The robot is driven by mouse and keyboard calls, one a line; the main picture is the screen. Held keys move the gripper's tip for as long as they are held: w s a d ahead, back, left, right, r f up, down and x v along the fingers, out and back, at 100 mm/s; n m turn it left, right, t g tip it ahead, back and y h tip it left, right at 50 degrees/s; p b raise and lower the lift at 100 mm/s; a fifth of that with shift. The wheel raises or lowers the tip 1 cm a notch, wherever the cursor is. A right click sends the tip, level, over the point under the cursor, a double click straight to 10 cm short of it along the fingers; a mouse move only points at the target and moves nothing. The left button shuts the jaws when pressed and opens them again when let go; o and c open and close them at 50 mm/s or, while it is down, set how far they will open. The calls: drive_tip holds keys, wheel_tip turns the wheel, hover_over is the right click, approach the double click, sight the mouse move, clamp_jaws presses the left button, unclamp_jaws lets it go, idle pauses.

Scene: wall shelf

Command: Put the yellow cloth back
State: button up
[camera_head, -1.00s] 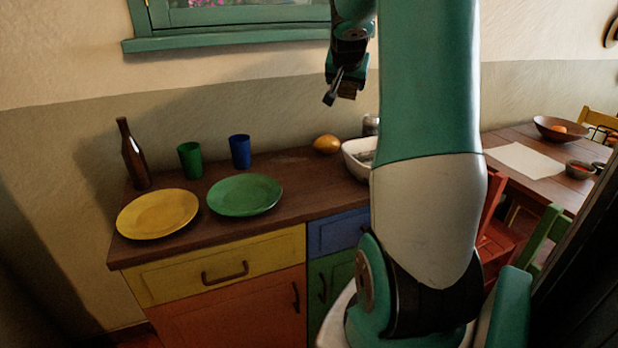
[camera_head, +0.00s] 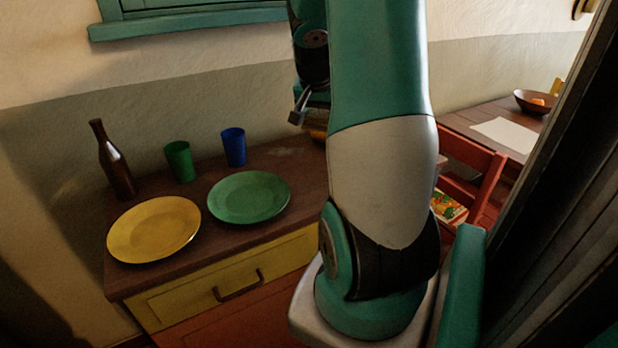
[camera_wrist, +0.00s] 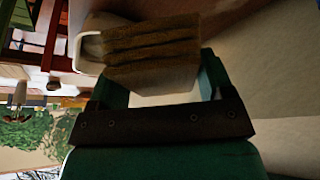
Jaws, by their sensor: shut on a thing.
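My gripper (camera_wrist: 155,85) is shut on a folded, brownish-yellow cloth (camera_wrist: 150,45), which fills the space between the fingers in the wrist view. The cloth shows stacked folds on its near side. In the head view my gripper (camera_head: 303,108) hangs in the air above the back of the counter (camera_head: 285,155), partly behind my arm. The cloth can hardly be made out there.
A brown bottle (camera_head: 114,165), a green cup (camera_head: 180,161), a blue cup (camera_head: 233,147), a yellow plate (camera_head: 153,230) and a green plate (camera_head: 249,197) stand on the counter. A red chair (camera_head: 470,170) stands at right. A dark upright edge (camera_head: 545,200) is close at right.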

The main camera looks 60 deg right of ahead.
hover_over(318, 183)
drive_tip(key=a, duration=0.1)
wheel_tip(318, 183, down, 13)
drive_tip(key=shift+a+f, duration=0.15)
drive_tip(key=shift+f, duration=0.05)
drive_tip(key=shift+s+f, duration=0.1)
drive_tip(key=shift+f, duration=2.35)
drive_tip(key=shift+f, duration=0.1)
drive_tip(key=o, duration=0.4)
drive_tip(key=shift+f, duration=0.1)
drive_tip(key=o, duration=0.4)
